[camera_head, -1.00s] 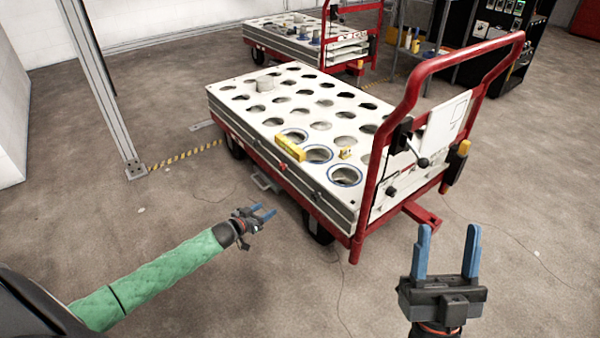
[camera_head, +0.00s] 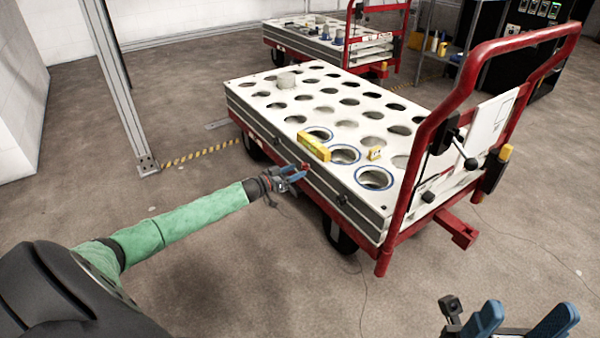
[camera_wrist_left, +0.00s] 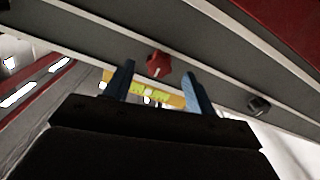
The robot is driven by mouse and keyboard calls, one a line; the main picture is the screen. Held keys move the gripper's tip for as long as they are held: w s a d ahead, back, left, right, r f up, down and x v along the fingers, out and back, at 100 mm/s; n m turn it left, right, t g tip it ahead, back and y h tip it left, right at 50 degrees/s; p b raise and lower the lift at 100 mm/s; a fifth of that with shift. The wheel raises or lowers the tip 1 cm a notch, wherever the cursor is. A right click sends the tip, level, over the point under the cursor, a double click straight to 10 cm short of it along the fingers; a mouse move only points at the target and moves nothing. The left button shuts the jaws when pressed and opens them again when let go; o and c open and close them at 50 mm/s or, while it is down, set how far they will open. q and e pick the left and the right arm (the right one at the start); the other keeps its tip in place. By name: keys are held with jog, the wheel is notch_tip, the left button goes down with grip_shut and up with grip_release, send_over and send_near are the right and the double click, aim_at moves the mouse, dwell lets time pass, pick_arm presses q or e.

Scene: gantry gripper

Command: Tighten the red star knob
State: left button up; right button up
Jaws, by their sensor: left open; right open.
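The red star knob (camera_wrist_left: 159,65) sits on the grey side rail of the cart's white plate stack. In the left wrist view it shows just past and between the fingertips of my left gripper (camera_wrist_left: 158,72). In the head view the red knob (camera_head: 305,167) shows at the tips of my left gripper (camera_head: 298,173), which is open with blue fingers pointing at the cart's side. I cannot tell whether the fingers touch the knob. My right gripper (camera_head: 527,322) is open and empty, low at the bottom right, partly cut off by the frame edge.
The red cart (camera_head: 402,245) carries a white plate (camera_head: 300,90) with many round holes. A black knob (camera_wrist_left: 258,105) is along the same rail. A second cart stands behind.

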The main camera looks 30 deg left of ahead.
aim_at(304, 167)
pick_arm(q)
jog(key=shift+b+x, duration=0.35)
jog(key=shift+x, duration=1)
jog(key=c, duration=1)
